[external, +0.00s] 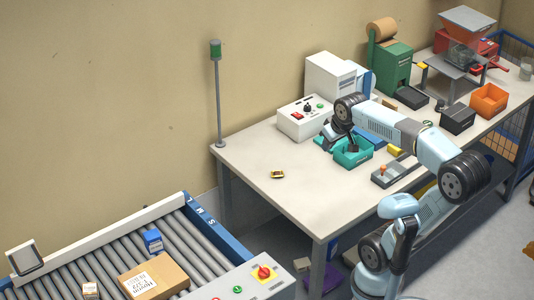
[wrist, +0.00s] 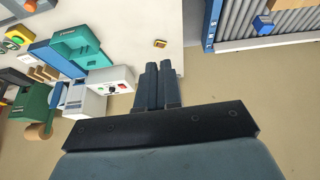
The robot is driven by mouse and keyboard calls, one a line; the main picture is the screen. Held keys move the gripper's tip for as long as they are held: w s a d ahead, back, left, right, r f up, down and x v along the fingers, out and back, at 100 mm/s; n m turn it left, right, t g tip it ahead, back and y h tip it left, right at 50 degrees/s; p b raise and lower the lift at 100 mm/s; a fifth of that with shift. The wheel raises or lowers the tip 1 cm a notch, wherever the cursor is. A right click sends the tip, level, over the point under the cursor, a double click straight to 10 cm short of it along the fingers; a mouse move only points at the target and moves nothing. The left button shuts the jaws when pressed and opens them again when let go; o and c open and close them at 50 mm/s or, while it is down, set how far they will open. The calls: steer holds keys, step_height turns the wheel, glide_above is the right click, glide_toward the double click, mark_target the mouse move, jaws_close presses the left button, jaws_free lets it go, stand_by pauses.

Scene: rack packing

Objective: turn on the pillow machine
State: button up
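A white control box (external: 303,118) stands on the bench near its back edge, with a red switch, a dark knob and a green button on its face. Behind it is a white machine (external: 328,75) with a blue part at its right; I cannot tell from labels which is the pillow machine. In the wrist view the control box (wrist: 112,78) lies just left of my gripper (wrist: 159,65), with the white machine (wrist: 84,102) beyond it. My gripper's two fingers are together with nothing between them. In the external view my wrist is in front of the box and the fingertips are unclear.
A teal bin (external: 352,157) sits close in front of my wrist. A grey tray (external: 388,176), a green machine (external: 391,65) and an orange bin (external: 489,101) stand to the right. A roller conveyor (external: 100,262) is at lower left.

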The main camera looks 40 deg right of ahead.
steer(key=shift+g, duration=0.4)
steer(key=w+d+r, duration=0.1)
steer(key=w, duration=0.3)
steer(key=w+d+r, duration=0.1)
steer(key=w, duration=0.3)
steer(key=w+d+r, duration=0.1)
steer(key=w+d, duration=0.1)
steer(key=w, duration=0.2)
steer(key=shift+w+d+r, duration=0.1)
jaws_close()
steer(key=g, duration=0.2)
glide_above(299, 116)
steer(key=s, duration=0.3)
steer(key=s+x, duration=0.2)
steer(key=x, duration=0.8)
steer(key=shift+w, duration=0.2)
steer(key=x, duration=1.2)
steer(key=shift+s+f, duration=0.25)
steer(key=shift+f, duration=0.05)
steer(key=shift+s+f, duration=0.1)
steer(key=shift+f, duration=0.65)
